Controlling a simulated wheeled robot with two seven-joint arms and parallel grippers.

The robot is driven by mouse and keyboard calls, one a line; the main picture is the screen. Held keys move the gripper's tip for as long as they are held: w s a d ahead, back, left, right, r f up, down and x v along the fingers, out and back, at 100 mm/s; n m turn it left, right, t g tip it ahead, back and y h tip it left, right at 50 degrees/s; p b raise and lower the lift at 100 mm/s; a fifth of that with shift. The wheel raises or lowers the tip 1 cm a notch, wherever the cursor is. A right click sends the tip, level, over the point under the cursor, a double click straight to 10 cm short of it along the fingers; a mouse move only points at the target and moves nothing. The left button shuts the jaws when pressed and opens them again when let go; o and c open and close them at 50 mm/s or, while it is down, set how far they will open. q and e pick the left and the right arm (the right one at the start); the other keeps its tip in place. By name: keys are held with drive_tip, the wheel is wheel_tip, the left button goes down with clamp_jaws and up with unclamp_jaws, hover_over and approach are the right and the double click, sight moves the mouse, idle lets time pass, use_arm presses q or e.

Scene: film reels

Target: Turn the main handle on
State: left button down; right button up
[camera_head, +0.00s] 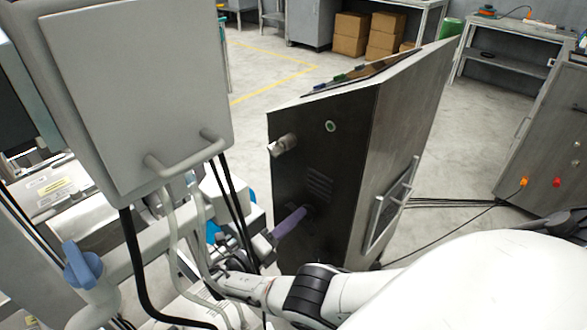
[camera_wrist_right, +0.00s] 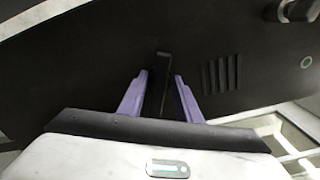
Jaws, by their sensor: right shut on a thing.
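The main handle appears to be a dark upright lever on the black side face of a metal control cabinet (camera_head: 335,150). In the right wrist view the handle (camera_wrist_right: 162,75) stands between the two purple fingers of my right gripper (camera_wrist_right: 161,78). In the head view the right gripper (camera_head: 304,211) reaches the lower part of the black face, near some vent slots, and the handle is hidden there. The right gripper is shut on the handle. My left gripper is not in view.
A silver knob (camera_head: 283,145) sticks out above the gripper, and a small green-ringed button (camera_head: 330,126) is beside it. A large grey panel box (camera_head: 140,90) with a tube handle fills the left. Cables cross the floor right of the cabinet.

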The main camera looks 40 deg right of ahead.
drive_tip(key=n, duration=0.3)
drive_tip(key=shift+f, duration=0.15)
drive_tip(key=shift+a+f+n, duration=0.1)
drive_tip(key=shift+n, duration=0.9)
drive_tip(key=o, duration=0.7)
